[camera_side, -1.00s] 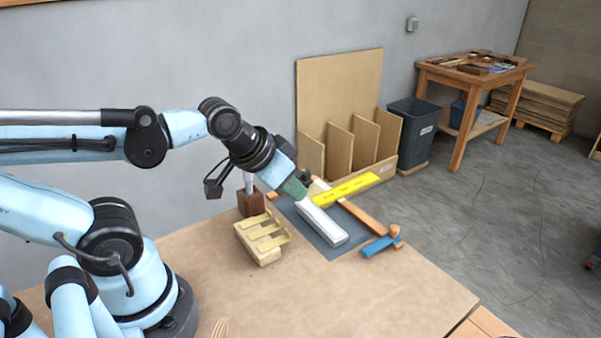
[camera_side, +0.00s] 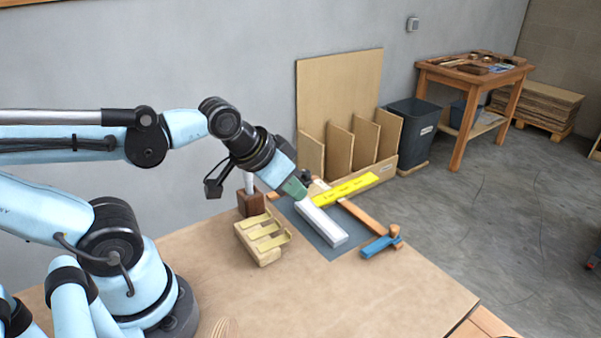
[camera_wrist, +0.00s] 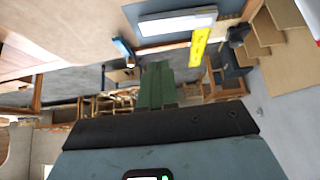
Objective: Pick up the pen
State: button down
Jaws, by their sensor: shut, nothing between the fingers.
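No pen can be clearly made out. A slim pale upright shape (camera_side: 249,183) stands in a small dark brown wooden block (camera_side: 250,204) left of my gripper in the side view; it is too small to tell whether it is the pen. My gripper (camera_side: 303,197), with green fingers, is shut and empty.
The white block (camera_side: 322,223) lies on a grey mat (camera_side: 325,251). A yellow strip (camera_side: 347,190), a blue-handled tool (camera_side: 377,246) and a slotted pale wooden rack (camera_side: 262,243) surround it. The table (camera_side: 350,295) is clear in front.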

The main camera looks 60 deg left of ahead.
dwell(0.3)
jog(key=c, duration=0.9)
grip_release()
